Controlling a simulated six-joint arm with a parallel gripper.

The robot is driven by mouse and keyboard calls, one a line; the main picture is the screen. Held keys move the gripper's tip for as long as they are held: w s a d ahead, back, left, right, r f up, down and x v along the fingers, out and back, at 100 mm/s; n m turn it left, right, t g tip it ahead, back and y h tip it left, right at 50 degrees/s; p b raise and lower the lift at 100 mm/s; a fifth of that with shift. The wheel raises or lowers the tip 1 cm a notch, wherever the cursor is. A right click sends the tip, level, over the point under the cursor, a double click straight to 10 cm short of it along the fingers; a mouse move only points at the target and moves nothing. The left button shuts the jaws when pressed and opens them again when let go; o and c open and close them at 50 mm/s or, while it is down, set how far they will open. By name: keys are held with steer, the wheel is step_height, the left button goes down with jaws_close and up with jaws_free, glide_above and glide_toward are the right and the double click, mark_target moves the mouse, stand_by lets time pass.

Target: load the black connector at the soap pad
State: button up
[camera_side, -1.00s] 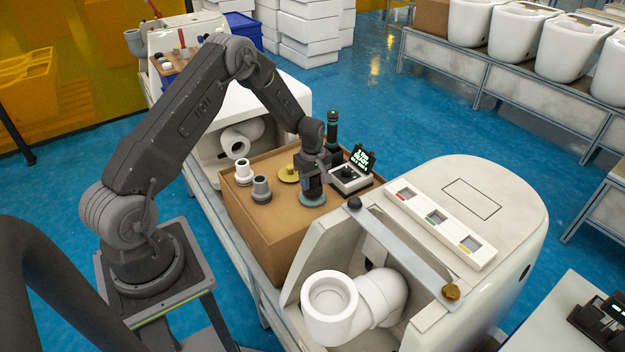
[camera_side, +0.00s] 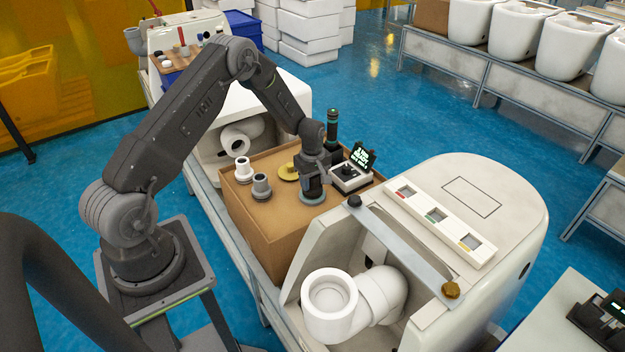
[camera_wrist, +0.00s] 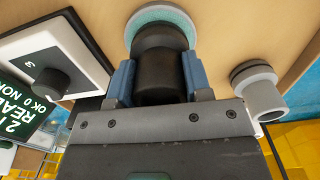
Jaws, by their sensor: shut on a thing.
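The black connector (camera_wrist: 158,88) is between the two blue fingers of my gripper (camera_wrist: 158,62), which is shut on it. Its far end is over the round teal pad (camera_wrist: 178,14), which has a grey rim. In the side view my gripper (camera_side: 312,182) points down at the same pad (camera_side: 312,199) on the brown box top. The connector is mostly hidden by the gripper there, and I cannot tell whether it presses on the pad.
The brown box (camera_side: 268,222) also bears a white connector (camera_side: 242,170), a grey connector (camera_side: 261,188), a yellow disc (camera_side: 288,172), a dark cylinder (camera_side: 332,130) and a control box (camera_side: 350,178) with a lit screen. A white toilet (camera_side: 470,220) stands at front right.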

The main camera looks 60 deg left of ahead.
stand_by(0.4)
steer(key=shift+r, duration=3.55)
